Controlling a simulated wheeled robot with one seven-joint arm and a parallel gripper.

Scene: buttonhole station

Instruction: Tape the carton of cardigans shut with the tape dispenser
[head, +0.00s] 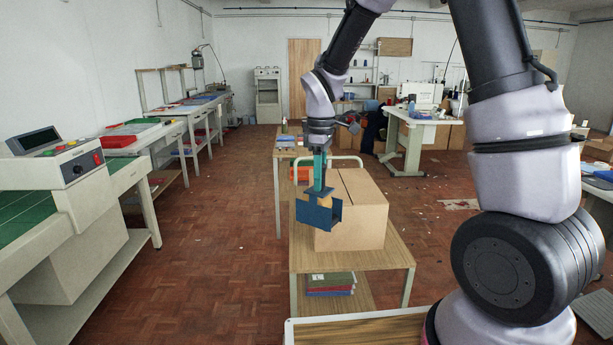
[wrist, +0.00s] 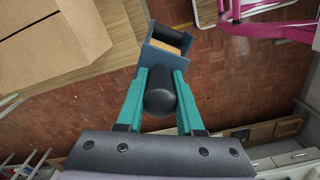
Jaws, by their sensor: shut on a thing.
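The carton (head: 358,224) is a plain brown box standing upright on a small wooden table (head: 383,262). Its top flaps look closed, with a seam across the top; it also shows at the upper left of the wrist view (wrist: 50,45). My gripper (head: 320,180), with teal fingers, is shut on the black handle of the dark blue tape dispenser (head: 318,216). In the wrist view the dispenser (wrist: 172,44) sits beyond the fingertips (wrist: 160,82), right of the carton and apart from it. In the head view the dispenser hides part of the carton's left side.
A pale metal rail (head: 345,160) stands behind the carton. A machine with a display (head: 60,160) stands at the left.

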